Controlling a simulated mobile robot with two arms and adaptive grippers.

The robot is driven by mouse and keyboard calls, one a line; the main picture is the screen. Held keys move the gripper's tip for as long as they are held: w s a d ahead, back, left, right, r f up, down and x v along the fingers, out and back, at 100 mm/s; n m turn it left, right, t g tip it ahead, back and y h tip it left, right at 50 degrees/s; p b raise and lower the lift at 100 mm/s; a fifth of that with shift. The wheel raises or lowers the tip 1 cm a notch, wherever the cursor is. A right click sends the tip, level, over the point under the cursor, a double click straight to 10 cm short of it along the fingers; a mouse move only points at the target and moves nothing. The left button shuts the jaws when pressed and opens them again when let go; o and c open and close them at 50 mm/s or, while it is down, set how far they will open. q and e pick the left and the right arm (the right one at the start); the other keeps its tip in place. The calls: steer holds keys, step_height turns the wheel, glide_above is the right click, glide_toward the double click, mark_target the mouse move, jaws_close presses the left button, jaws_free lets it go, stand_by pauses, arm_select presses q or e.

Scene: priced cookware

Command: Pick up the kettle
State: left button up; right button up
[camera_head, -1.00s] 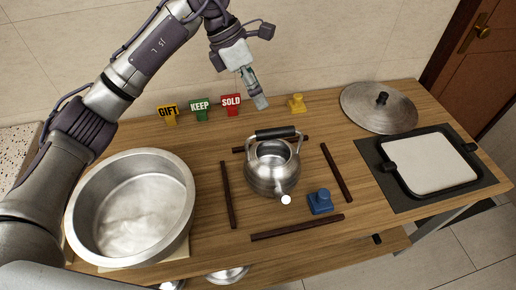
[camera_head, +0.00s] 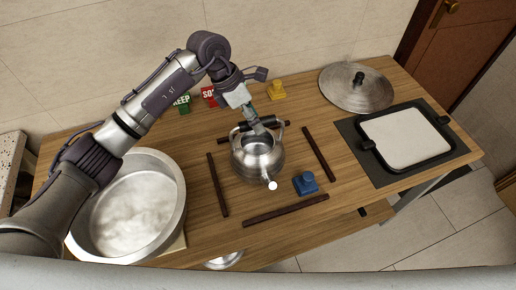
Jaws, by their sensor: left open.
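The kettle (camera_head: 257,161) is a shiny metal pot with a dark handle on top, standing upright on the wooden table. Its spout with a white tip points toward the front. It stands inside a square of separate dark sticks. My left gripper (camera_head: 259,128) reaches down from above and behind to the kettle's handle and covers part of it. Its jaws are open; I cannot tell whether they touch the handle or are around it. My right gripper is not in view.
Dark sticks (camera_head: 317,153) surround the kettle. A blue block (camera_head: 305,184) is at its front right, a yellow one (camera_head: 276,91) behind. A large metal pot (camera_head: 177,196) stands left. A lid (camera_head: 355,92) and a black-framed pan (camera_head: 449,149) lie right. Green (camera_head: 183,106) and red (camera_head: 208,97) signs stand behind.

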arm_select(q)
steer(key=shift+x, duration=1.1)
jaws_close()
steer(key=shift+r, duration=0.1)
